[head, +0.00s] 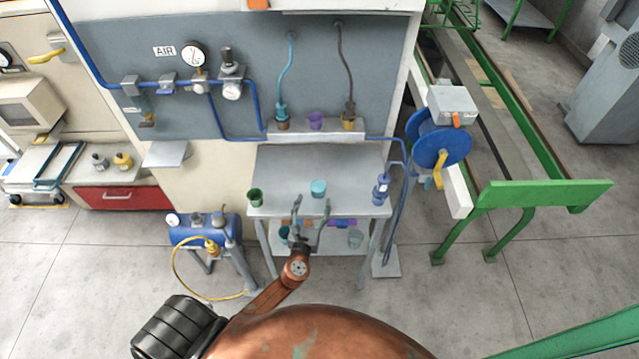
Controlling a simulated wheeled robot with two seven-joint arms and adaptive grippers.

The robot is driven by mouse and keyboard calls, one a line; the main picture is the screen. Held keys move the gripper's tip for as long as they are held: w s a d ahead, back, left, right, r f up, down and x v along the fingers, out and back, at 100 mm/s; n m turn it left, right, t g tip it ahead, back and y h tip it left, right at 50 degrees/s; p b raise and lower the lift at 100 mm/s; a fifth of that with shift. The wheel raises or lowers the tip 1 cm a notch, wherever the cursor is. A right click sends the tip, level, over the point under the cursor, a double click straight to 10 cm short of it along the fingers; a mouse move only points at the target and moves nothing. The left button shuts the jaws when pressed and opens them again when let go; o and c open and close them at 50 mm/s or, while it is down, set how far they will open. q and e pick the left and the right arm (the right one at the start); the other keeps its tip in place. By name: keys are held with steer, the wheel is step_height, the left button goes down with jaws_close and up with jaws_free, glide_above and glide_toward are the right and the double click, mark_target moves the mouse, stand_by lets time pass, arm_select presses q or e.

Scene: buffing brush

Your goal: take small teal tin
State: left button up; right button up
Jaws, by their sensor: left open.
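A small teal tin (319,188) stands upright on the grey metal table (285,165), near the middle of its front part. My left gripper (312,204) is open, its two fingers spread and pointing towards the table's front edge. The tin is just beyond the fingertips, and the gripper looks empty. I cannot tell the exact height of the fingertips against the tabletop. My right gripper is not in view.
A dark green cup (255,197) stands at the table's left front corner and a blue bottle-like item (380,188) at the right. A back ledge holds a purple cup (316,120) between two hanging tools. A lower shelf (335,243) holds more items.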

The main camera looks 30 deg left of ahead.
mark_target(316, 193)
arm_select(q)
steer(key=x, duration=0.4)
steer(key=shift+w+a, duration=0.1)
steer(key=shift+w, duration=0.25)
steer(key=shift+x, duration=1.15)
steer(key=shift+w, duration=0.25)
steer(key=c, duration=0.7)
steer(key=shift+c, duration=1.4)
steer(key=c, duration=0.3)
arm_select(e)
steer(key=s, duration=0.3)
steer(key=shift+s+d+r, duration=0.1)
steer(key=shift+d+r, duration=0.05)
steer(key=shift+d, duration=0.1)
